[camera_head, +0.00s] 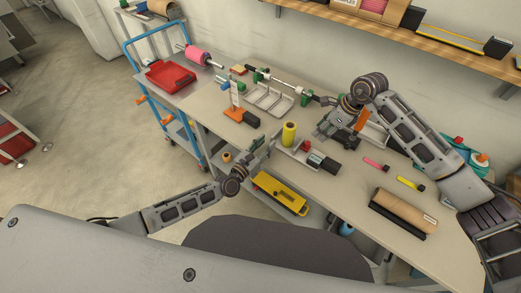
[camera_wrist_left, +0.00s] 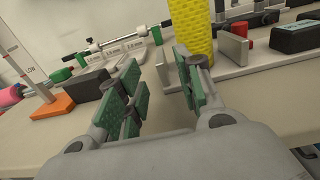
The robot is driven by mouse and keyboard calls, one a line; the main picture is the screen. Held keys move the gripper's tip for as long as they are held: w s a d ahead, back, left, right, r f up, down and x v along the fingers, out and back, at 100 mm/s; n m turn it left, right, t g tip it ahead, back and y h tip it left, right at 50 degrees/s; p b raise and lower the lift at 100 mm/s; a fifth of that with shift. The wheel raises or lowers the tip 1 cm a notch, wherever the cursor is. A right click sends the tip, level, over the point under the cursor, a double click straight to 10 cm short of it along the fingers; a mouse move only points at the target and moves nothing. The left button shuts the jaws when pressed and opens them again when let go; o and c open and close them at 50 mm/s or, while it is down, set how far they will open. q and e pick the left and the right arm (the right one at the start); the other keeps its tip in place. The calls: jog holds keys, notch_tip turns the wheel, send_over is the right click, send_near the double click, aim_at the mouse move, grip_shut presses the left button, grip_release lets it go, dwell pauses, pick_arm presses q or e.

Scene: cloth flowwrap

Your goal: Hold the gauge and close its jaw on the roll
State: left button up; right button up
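The yellow roll (camera_head: 289,133) stands upright on the table; its textured side shows in the left wrist view (camera_wrist_left: 199,25). The gauge (camera_head: 301,152) is a low grey plate beside the roll, with upright jaws, a red knob and a black-green block. In the left wrist view a grey jaw (camera_wrist_left: 234,50) stands right of the roll, apart from it. My left gripper (camera_head: 264,150) is left of the roll; its green-padded fingers (camera_wrist_left: 165,92) are apart with nothing between them. My right gripper (camera_head: 328,127) is beyond and right of the roll; its finger opening is unclear.
An orange base with an upright scale (camera_head: 234,98) stands left of the roll. Labelled grey trays (camera_head: 268,99) lie behind. Pink and yellow markers (camera_head: 375,164) and a brown roll (camera_head: 404,210) lie to the right.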

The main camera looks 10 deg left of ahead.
pick_arm(q)
jog(key=shift+x, duration=1.65)
grip_shut()
